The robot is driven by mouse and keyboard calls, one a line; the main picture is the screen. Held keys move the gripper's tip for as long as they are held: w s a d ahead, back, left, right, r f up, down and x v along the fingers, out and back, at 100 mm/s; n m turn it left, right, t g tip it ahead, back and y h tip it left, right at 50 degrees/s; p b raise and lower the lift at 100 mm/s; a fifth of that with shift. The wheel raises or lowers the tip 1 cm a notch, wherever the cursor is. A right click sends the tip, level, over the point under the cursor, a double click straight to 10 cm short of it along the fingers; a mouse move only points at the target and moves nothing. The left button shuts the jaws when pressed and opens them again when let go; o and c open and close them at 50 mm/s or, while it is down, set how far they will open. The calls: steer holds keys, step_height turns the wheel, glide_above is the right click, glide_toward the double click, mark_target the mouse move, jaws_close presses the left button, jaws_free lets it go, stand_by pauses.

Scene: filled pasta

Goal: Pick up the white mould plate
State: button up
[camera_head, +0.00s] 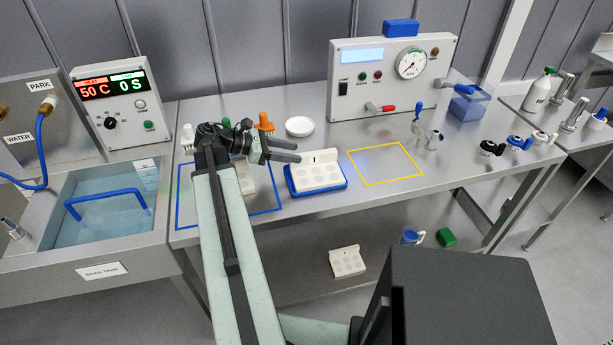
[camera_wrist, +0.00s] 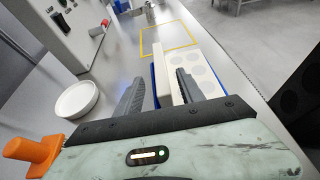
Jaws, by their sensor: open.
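A white mould plate (camera_head: 318,176) with round recesses and an upright back wall marked 1 sits on a blue tray (camera_head: 343,186) on the bench. My gripper (camera_head: 297,151) is open and empty, its fingers pointing right, just left of that wall in the head view. In the wrist view the plate (camera_wrist: 205,82) lies ahead, and its upright wall shows between my open fingers (camera_wrist: 160,80); I cannot tell how far the tips are from it. Another white plate (camera_head: 249,178) is partly hidden behind my arm. A third white plate (camera_head: 347,263) is on the lower shelf.
A round white dish (camera_head: 299,126) and orange-capped item (camera_head: 266,123) stand behind my gripper. A blue outline (camera_head: 281,195) surrounds the left spot; a yellow outline (camera_head: 385,164) to the right encloses clear bench. A gauge box (camera_head: 350,95) stands behind. A water tank (camera_head: 110,205) is left.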

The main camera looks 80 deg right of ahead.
mark_target(308, 154)
steer(key=shift+b+x, duration=0.5)
steer(key=shift+x, duration=0.6)
steer(key=shift+b+x, duration=0.75)
steer(key=shift+x, duration=1.95)
steer(key=shift+s+r, duration=0.1)
steer(key=shift+r, duration=0.1)
jaws_close()
